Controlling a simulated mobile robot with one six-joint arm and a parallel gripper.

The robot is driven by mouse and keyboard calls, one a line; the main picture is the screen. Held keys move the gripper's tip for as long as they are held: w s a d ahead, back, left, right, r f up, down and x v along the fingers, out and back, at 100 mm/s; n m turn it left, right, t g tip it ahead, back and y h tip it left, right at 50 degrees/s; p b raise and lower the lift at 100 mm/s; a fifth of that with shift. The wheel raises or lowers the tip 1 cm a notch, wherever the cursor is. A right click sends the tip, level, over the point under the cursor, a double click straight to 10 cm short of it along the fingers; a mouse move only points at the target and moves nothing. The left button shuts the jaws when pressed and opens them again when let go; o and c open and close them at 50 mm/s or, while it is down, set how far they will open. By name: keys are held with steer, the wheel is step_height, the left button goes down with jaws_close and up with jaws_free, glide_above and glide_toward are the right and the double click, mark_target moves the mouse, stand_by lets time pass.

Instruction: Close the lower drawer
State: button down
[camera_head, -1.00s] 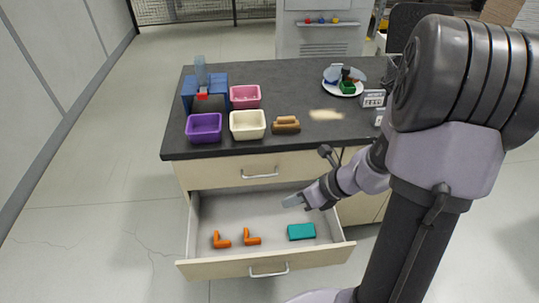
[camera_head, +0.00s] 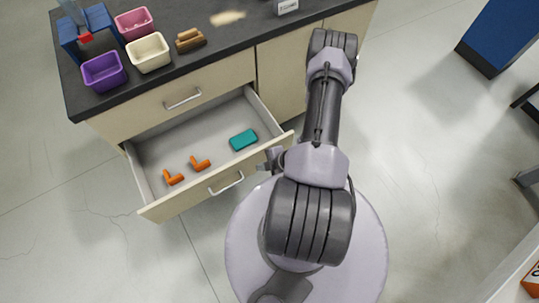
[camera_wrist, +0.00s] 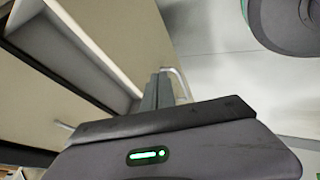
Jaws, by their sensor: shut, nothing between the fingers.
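The lower drawer (camera_head: 172,207) is pulled well out of the cabinet, below the shut upper drawer (camera_head: 150,113). Its silver bar handle (camera_head: 227,183) is on the front panel.
The dark worktop (camera_head: 215,50) holds a purple bin (camera_head: 104,73), a cream bin (camera_head: 149,53), a pink bin (camera_head: 134,23) and a brown item (camera_head: 190,41). My round base stands in front of the drawer, to the right.

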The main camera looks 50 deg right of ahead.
mark_target(249, 160)
steer(key=shift+w+d+b, duration=0.15)
steer(key=shift+w+d, duration=0.05)
steer(key=shift+w, duration=0.45)
steer(key=shift+w+d+b, duration=0.2)
steer(key=shift+w, duration=0.5)
steer(key=shift+w+d+b, duration=0.15)
steer(key=shift+w+d, duration=0.05)
steer(key=shift+w, duration=0.45)
